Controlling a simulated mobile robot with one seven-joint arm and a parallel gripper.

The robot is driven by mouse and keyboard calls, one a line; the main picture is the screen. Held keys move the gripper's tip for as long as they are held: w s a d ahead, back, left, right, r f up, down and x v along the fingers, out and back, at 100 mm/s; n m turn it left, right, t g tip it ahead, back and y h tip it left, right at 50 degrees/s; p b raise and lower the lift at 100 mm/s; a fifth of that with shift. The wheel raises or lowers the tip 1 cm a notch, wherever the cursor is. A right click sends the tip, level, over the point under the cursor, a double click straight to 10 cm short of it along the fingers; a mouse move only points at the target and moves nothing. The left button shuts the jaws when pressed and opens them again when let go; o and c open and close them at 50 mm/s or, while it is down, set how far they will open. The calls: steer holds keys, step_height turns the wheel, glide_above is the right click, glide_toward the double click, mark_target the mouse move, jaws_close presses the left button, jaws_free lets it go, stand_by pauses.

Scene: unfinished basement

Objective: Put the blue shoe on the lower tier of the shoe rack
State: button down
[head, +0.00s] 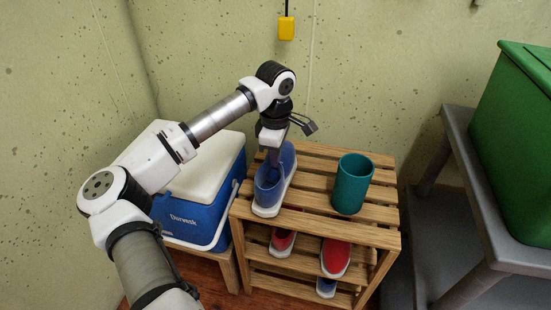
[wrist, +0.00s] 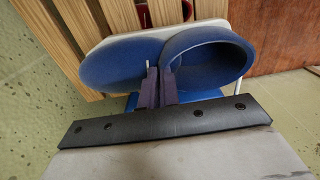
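The blue shoe (head: 270,185) with a white sole is at the left end of the top of the wooden shoe rack (head: 318,226). Its opening faces up and its heel is toward the rack's front edge. My gripper (head: 275,160) reaches down onto it from above. In the wrist view, my gripper's fingers (wrist: 158,88) are close together on the rim of the shoe (wrist: 115,62), beside its opening. I cannot tell whether the sole touches the slats. Below the top, red shoes (head: 335,257) and a partly hidden blue shoe (head: 326,287) show inside the rack.
A teal cup (head: 352,184) stands on the rack top, right of the shoe. A blue and white cooler (head: 196,217) stands close on the left. A grey cart (head: 470,190) with a green bin (head: 515,150) is at the right. The wall is behind.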

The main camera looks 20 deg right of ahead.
steer(key=shift+f, duration=0.25)
steer(key=shift+f, duration=0.1)
steer(key=shift+f, duration=0.15)
steer(key=c, duration=1.6)
jaws_free()
steer(key=shift+c, duration=0.2)
step_height(320, 180, up, 12)
steer(key=p, duration=0.1)
steer(key=shift+r+p, duration=0.25)
steer(key=shift+p, duration=0.1)
